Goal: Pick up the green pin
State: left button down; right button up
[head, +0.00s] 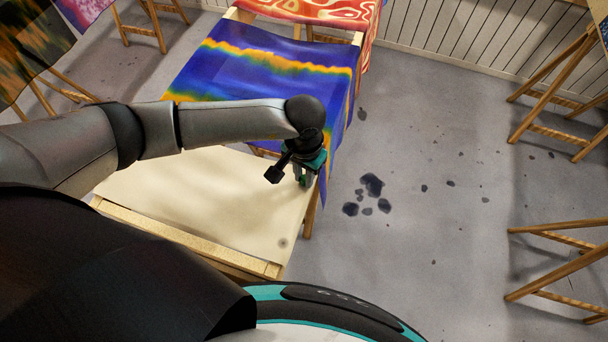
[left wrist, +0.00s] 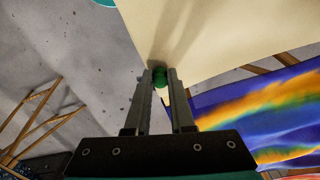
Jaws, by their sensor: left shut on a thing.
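The green pin (left wrist: 160,77) shows in the left wrist view as a small round green shape between my left fingertips, at the edge of the cream cloth (left wrist: 200,30). My left gripper (left wrist: 160,82) is shut on it. In the head view, my left gripper (head: 304,180) points down at the right corner of the cream cloth (head: 200,195), which is stretched on a wooden frame (head: 185,240). The pin cannot be clearly made out there. I cannot tell whether it still touches the cloth or frame. My right gripper is not in view.
A blue and orange painted silk (head: 270,70) hangs on a frame just beyond the cream cloth. A red patterned silk (head: 320,10) is behind it. Wooden trestles (head: 555,265) stand at the right. The grey floor (head: 430,150) between is open, with dark stains.

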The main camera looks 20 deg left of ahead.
pick_arm(q)
notch_tip(320, 180, up, 20)
jog(key=f, duration=0.1)
notch_tip(320, 180, up, 6)
jog(key=p, duration=0.2)
send_over(304, 178)
jog(key=shift+f, duration=0.15)
dwell(0.5)
jog(key=shift+b, duration=0.3)
